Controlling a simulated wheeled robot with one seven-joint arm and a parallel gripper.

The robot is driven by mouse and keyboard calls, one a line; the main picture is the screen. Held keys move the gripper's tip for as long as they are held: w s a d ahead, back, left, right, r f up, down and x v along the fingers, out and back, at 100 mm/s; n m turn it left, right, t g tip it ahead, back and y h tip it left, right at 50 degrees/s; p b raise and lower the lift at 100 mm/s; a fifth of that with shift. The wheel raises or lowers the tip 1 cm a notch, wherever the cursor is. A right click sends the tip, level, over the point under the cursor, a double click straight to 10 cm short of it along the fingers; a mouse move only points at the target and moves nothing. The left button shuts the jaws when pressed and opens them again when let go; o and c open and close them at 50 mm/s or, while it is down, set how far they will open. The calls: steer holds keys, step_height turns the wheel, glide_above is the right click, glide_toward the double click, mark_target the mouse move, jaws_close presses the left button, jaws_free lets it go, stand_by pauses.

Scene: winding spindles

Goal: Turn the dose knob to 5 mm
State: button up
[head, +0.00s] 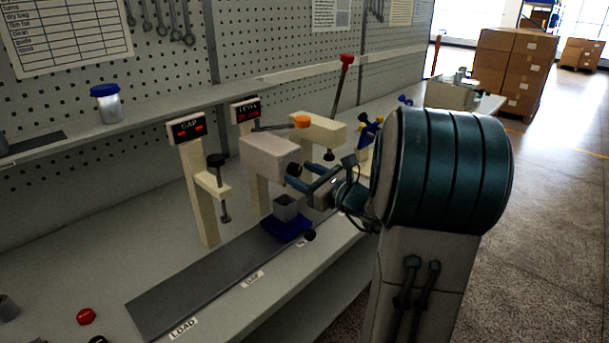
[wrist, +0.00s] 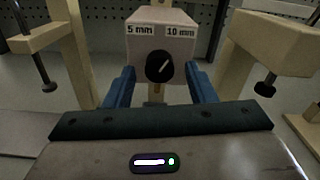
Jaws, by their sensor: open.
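The dose knob (wrist: 159,67) is round and black, on the front of a pale box (wrist: 160,35). Its white pointer line slants up and to the right, toward the "10 mm" label (wrist: 181,31). The "5 mm" label (wrist: 139,30) is at the upper left. My gripper (wrist: 159,72) is open, with one blue finger on each side of the knob. Gaps show between fingers and knob in the wrist view. In the head view the box (head: 268,150) faces my gripper (head: 305,181), and the knob is partly hidden by the fingers.
Pale posts with clamp screws stand on both sides; the left one carries a "GAP" display (head: 187,128). A grey cup (head: 285,207) in a blue holder (head: 288,228) sits below the box on a dark track (head: 205,290). A red-tipped lever (head: 346,62) rises behind.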

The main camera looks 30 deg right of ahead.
steer(key=c, duration=1)
steer(key=shift+o, duration=0.2)
steer(key=shift+f+n+b, duration=0.15)
steer(key=shift+n+b, duration=0.15)
steer(key=shift+b, duration=0.2)
steer(key=n+b, duration=0.1)
steer(key=b, duration=0.1)
steer(key=n+b, duration=0.1)
steer(key=b, duration=0.1)
steer(key=shift+f+b, duration=0.25)
steer(key=shift+b, duration=0.1)
steer(key=n+b, duration=0.4)
steer(key=b, duration=0.2)
steer(key=shift+b, duration=0.3)
steer(key=n+b, duration=0.3)
steer(key=b, duration=0.3)
steer(key=shift+r+n, duration=0.1)
steer(key=shift+n, duration=0.3)
steer(key=n+b, duration=0.1)
steer(key=b, duration=0.1)
steer(key=shift+r+n+b, duration=0.2)
steer(key=shift+n+b, duration=0.1)
steer(key=shift+r, duration=0.15)
